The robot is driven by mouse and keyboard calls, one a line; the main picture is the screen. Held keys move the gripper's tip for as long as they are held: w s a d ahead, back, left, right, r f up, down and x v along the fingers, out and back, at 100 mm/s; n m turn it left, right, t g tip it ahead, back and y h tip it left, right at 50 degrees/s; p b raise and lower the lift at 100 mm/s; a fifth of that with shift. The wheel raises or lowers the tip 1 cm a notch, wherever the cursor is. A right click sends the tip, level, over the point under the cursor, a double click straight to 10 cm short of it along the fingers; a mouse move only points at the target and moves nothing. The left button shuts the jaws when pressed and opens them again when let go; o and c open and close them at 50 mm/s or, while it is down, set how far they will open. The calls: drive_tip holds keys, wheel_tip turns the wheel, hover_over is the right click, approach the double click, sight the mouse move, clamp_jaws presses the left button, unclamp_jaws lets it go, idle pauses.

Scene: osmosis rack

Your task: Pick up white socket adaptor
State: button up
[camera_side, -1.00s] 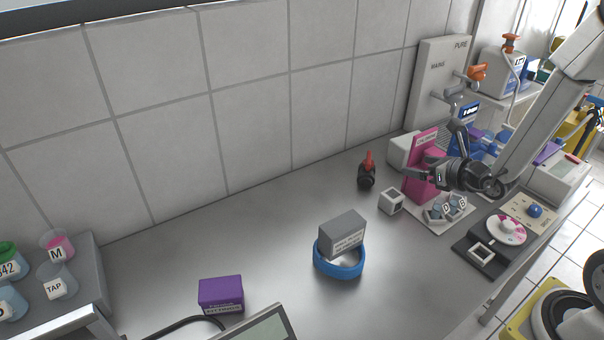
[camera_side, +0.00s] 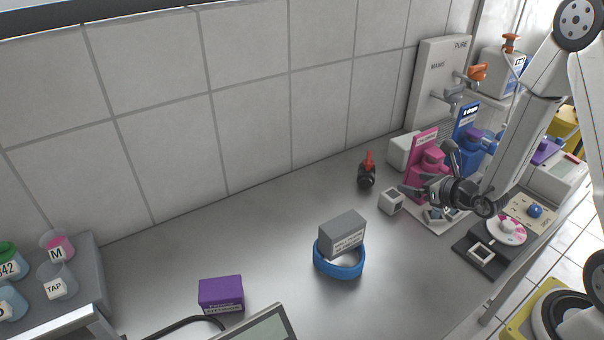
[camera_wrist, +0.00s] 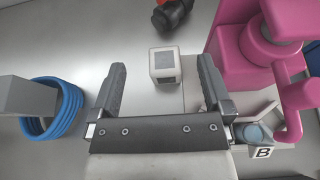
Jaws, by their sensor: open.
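The white socket adaptor (camera_side: 391,201) is a small white cube with a dark square face, standing on the steel bench. It also shows in the wrist view (camera_wrist: 165,65), upper middle, ahead of my fingers and between their lines. My gripper (camera_side: 412,193) is open and empty, just right of the cube in the side view. In the wrist view my gripper (camera_wrist: 161,78) has its fingers spread wider than the cube, one on each side, with no contact visible. Its height above the bench is hard to tell.
A pink stand (camera_side: 424,165) is close behind my gripper. A red and black fitting (camera_side: 367,172) lies behind the cube. A blue coil (camera_side: 340,262) with a grey box (camera_side: 342,234) stands front left.

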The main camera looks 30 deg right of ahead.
sight(395, 195)
drive_tip(key=shift+f, duration=2.75)
drive_tip(key=shift+w+f, duration=0.1)
drive_tip(key=shift+f, duration=0.2)
drive_tip(key=shift+w+f, duration=0.2)
drive_tip(key=shift+w, duration=0.45)
drive_tip(key=shift+w, duration=0.1)
drive_tip(key=shift+x, duration=2.8)
drive_tip(key=c, duration=1.2)
drive_tip(key=shift+r, duration=0.15)
